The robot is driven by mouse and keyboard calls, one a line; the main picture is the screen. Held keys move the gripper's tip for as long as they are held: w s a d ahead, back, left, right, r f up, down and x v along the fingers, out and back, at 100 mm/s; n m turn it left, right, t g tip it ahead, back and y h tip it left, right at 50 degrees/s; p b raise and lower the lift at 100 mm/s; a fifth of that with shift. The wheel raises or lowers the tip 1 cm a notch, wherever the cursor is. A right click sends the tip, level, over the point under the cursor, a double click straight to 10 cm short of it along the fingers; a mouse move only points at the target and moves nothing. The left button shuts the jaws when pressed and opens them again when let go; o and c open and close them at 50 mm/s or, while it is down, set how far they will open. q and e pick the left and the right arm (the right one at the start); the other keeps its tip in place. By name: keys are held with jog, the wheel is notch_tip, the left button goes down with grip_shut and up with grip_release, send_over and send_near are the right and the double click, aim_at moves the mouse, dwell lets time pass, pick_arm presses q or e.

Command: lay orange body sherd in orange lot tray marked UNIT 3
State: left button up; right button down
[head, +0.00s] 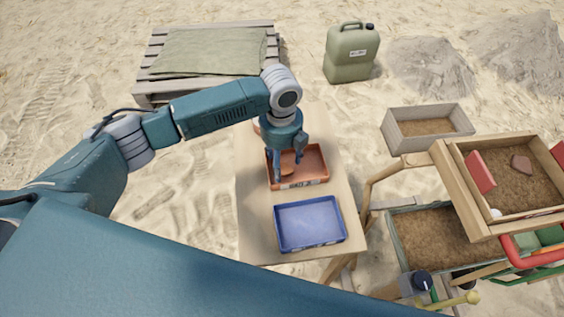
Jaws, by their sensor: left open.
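The orange lot tray (318,158) lies on the narrow wooden table, with a white label on its front wall that is too small to read fully. My left gripper (288,168) points down over the left part of this tray, with its fingers open. A small orange-brown piece (287,171), which looks like the orange body sherd, shows low between the fingers, in the tray's left part. The gripper partly hides it, and I cannot tell whether a finger touches it.
A blue tray (310,224) lies in front of the orange one on the table (254,225). To the right stand a wooden sieve (457,190) holding soil and a brown piece (521,164), and a grey soil box (428,112). A green jerrycan (351,55) and a pallet (155,88) stand behind.

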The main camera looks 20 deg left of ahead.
aim_at(282, 169)
pick_arm(q)
notch_tip(282, 169, up, 11)
jog(key=shift+b, duration=0.45)
jog(key=shift+s, duration=0.1)
